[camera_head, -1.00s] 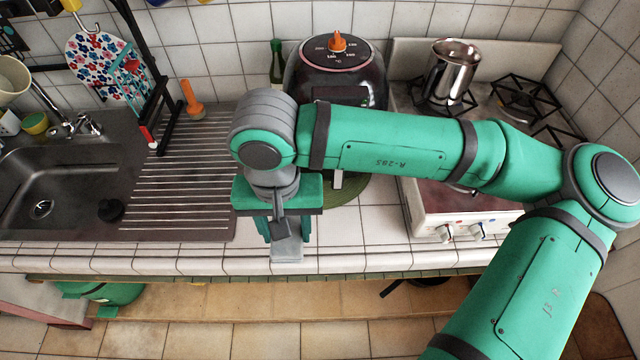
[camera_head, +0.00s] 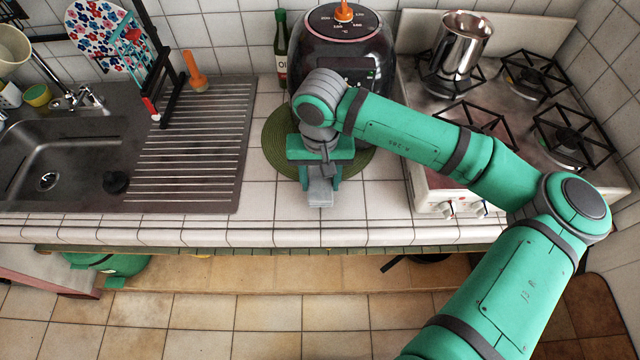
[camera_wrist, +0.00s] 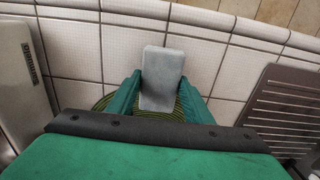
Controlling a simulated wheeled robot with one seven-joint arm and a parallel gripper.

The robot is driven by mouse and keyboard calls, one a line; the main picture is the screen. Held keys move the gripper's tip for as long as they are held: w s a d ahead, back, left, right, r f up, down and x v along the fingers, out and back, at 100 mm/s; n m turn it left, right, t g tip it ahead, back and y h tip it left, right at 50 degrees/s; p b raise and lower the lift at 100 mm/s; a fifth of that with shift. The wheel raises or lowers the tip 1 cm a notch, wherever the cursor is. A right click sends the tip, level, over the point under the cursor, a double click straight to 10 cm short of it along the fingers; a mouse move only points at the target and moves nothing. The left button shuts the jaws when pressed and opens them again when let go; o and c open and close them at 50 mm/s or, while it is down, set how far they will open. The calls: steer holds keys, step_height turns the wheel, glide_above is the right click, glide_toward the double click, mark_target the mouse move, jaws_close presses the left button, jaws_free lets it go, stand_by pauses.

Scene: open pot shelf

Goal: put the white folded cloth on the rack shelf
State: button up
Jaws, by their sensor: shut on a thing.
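The white folded cloth (camera_head: 320,194) looks like a small pale grey block. My gripper (camera_head: 320,172) is shut on it, pointing down above the counter in front of the black air fryer. In the wrist view the cloth (camera_wrist: 162,72) sits between the two green fingers of my gripper (camera_wrist: 160,95), with the counter tiles behind it. I cannot tell exactly how far it is above the tiles. No rack shelf shows clearly; only a narrow green strip (camera_head: 200,249) shows under the counter's front edge, and what lies beneath the counter is mostly hidden.
The black air fryer (camera_head: 345,45) stands behind my gripper on a round green mat (camera_head: 276,140). A sink (camera_head: 60,165) with a ribbed drainboard (camera_head: 195,150) is left; a stove (camera_head: 500,120) with a metal pot (camera_head: 460,45) is right. A dark pan (camera_head: 430,258) shows below the counter.

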steer(key=shift+f, duration=1.1)
steer(key=shift+f, duration=0.1)
steer(key=o, duration=1.1)
